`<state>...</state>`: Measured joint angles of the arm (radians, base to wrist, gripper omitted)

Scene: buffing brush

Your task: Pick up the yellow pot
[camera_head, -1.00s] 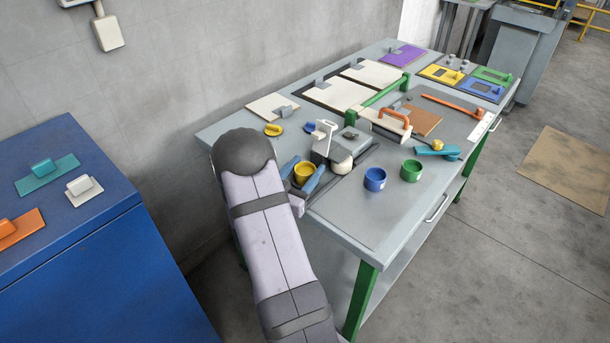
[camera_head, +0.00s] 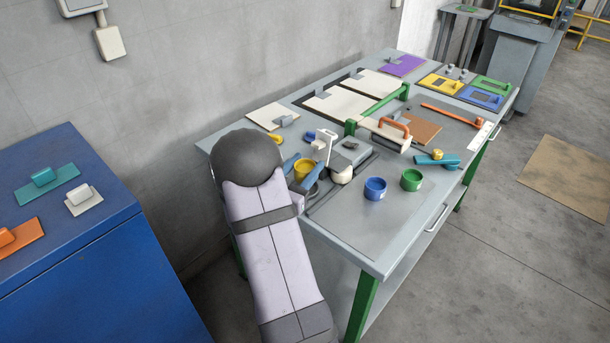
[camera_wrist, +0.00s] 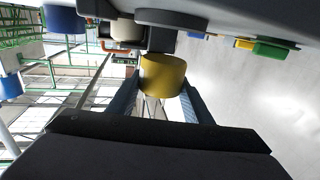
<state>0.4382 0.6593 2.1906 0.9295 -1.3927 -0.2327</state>
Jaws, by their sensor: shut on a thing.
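The yellow pot (camera_head: 304,168) is a small round cup at the left front of the grey workbench. My gripper (camera_head: 303,172) is shut on it, with one blue finger on each side. The wrist view shows the yellow pot (camera_wrist: 163,74) between the two fingertips of my gripper (camera_wrist: 161,88). The pot appears upright and a little above the bench top. Its underside and any gap below it are hidden in the head view.
A white-and-grey device (camera_head: 343,168) stands close to the right of the pot. A blue pot (camera_head: 375,189) and a green pot (camera_head: 411,180) stand farther right. A blue cabinet (camera_head: 90,260) is at the left. The bench's front right is clear.

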